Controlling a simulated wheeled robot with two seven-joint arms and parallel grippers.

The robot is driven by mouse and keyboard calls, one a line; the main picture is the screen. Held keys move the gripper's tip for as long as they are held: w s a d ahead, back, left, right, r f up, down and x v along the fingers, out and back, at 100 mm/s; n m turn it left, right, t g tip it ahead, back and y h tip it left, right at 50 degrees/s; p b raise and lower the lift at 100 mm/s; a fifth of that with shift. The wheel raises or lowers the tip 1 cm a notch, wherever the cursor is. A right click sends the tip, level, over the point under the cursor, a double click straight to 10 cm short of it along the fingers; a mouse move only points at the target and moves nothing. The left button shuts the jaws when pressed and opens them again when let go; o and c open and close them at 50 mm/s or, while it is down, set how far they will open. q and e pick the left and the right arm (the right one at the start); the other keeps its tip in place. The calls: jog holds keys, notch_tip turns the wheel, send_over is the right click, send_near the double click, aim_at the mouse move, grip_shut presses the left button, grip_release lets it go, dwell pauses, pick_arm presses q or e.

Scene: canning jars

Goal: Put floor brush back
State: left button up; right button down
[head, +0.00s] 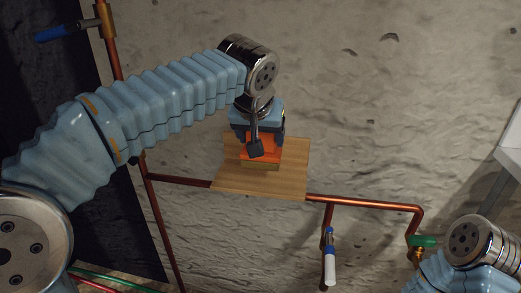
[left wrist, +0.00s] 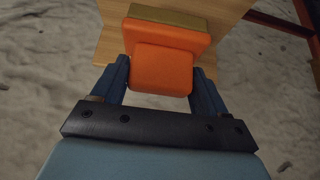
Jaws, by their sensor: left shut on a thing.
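The floor brush (head: 271,156) has an orange body with an olive-tan layer on its far side. My left gripper (head: 258,136) is shut on its orange grip, which also shows between the two blue fingers in the left wrist view (left wrist: 164,70). The brush is in front of a light wooden board (head: 288,183), near its middle in the head view. Its tan side faces the board; I cannot tell whether they touch. My right arm shows at the lower right of the head view, but its gripper is out of frame.
A copper pipe (head: 365,203) runs beside the board, with a white-and-blue handle (head: 330,262) below and a green valve (head: 424,241) at the right. Another pipe with a blue handle (head: 55,34) is at the upper left. The rough grey surface above the board is clear.

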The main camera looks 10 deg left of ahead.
pick_arm(q)
jog(key=shift+w+a+f, duration=0.1)
jog(key=shift+w+f, duration=0.3)
jog(key=shift+f, duration=0.1)
jog(key=f, duration=0.2)
jog(key=shift+w+a+f, duration=0.1)
jog(key=shift+w+f, duration=0.15)
jog(key=shift+f, duration=0.55)
jog(key=shift+f+b, duration=0.1)
jog(key=shift+b, duration=0.3)
jog(key=o, duration=0.9)
jog(key=shift+o, duration=0.2)
jog(key=shift+r+p, duration=0.25)
jog(key=shift+p, duration=0.05)
jog(key=v, duration=1.2)
